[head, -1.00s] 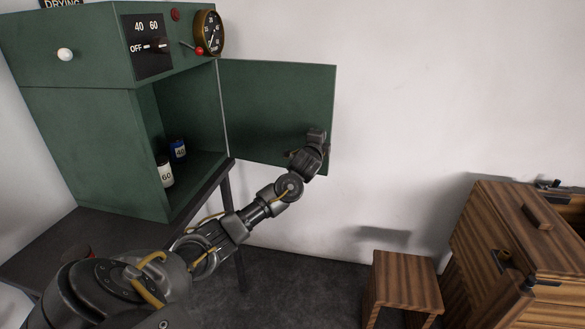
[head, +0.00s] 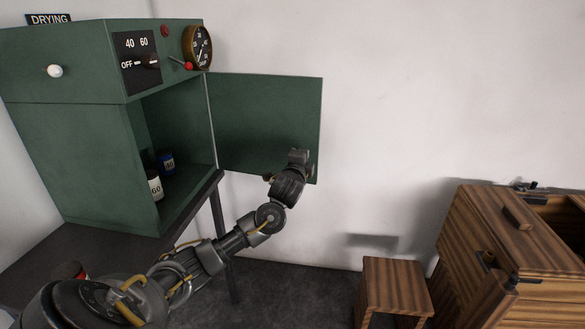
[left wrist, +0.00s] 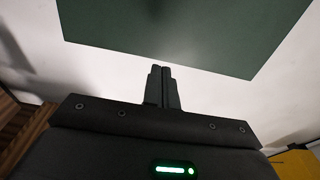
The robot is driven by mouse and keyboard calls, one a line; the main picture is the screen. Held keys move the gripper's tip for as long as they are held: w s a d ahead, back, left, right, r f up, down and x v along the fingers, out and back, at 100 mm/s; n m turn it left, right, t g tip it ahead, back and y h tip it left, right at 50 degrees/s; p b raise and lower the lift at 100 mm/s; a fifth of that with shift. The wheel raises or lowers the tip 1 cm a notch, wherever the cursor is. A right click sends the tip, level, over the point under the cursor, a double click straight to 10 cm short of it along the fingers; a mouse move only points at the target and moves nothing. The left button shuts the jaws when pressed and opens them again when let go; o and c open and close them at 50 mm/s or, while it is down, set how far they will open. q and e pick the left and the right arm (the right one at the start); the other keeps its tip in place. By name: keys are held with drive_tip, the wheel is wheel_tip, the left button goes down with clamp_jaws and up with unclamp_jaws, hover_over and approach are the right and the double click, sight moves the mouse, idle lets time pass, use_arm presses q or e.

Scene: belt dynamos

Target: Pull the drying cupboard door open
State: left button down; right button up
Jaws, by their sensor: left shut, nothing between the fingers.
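The green drying cupboard (head: 66,150) stands on a dark table at the left of the head view. Its door (head: 262,118) is swung wide open to the right, and the inside shows. My left gripper (head: 299,157) is in front of the door's lower right part. The left wrist view shows its two fingers (left wrist: 162,86) shut together with nothing between them, and the green door panel (left wrist: 195,30) beyond. I cannot tell whether the fingers touch the door. My right gripper is not in view.
A wooden stool (head: 396,275) and wooden cabinet (head: 480,245) stand at right.

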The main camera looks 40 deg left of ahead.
use_arm(q)
drive_tip(key=b+v, duration=0.1)
drive_tip(key=v, duration=0.5)
drive_tip(key=shift+f, duration=0.25)
drive_tip(key=shift+r, duration=0.1)
